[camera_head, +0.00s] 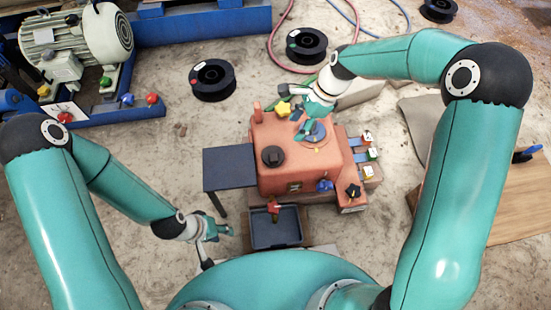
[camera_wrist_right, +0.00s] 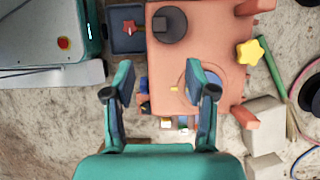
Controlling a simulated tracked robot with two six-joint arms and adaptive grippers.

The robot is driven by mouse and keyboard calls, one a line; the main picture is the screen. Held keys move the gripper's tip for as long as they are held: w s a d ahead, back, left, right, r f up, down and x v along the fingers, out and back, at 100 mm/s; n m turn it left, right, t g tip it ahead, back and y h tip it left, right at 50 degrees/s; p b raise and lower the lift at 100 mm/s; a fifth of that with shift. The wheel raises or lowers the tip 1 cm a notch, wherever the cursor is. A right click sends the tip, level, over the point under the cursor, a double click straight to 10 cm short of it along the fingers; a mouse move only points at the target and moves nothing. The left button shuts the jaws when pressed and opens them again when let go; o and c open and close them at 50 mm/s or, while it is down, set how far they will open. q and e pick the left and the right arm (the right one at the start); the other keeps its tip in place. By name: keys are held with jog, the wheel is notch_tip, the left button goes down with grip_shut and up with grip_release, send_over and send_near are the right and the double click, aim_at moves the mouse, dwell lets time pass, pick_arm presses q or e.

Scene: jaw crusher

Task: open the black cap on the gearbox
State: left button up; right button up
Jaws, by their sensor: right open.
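The orange gearbox (camera_head: 290,178) stands in the middle of the head view. The black cap (camera_head: 272,156) sits on its top, left of the blue round cover (camera_head: 316,134). In the right wrist view the black cap (camera_wrist_right: 169,24) is above and beyond my fingertips, with nothing touching it. My right gripper (camera_head: 311,110) is over the gearbox's far right part, near the blue cover and a yellow star knob (camera_head: 283,109). Its fingers are spread and empty in the wrist view (camera_wrist_right: 158,72). My left gripper (camera_head: 217,228) is low, left of the tray; its jaws are too small to judge.
A dark tray (camera_head: 261,241) lies before the gearbox under a red-handled valve (camera_head: 273,206). A dark plate (camera_head: 229,168) stands at its left. A black star knob (camera_head: 352,191) is at the front right. A motor (camera_head: 75,40) and black spools (camera_head: 212,80) lie further back.

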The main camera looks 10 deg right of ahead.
aim_at(274, 157)
jog(key=b+x, duration=0.5)
jog(key=x, duration=1.1)
jog(key=shift+a+f, duration=0.15)
jog(key=shift+f, duration=0.05)
grip_shut()
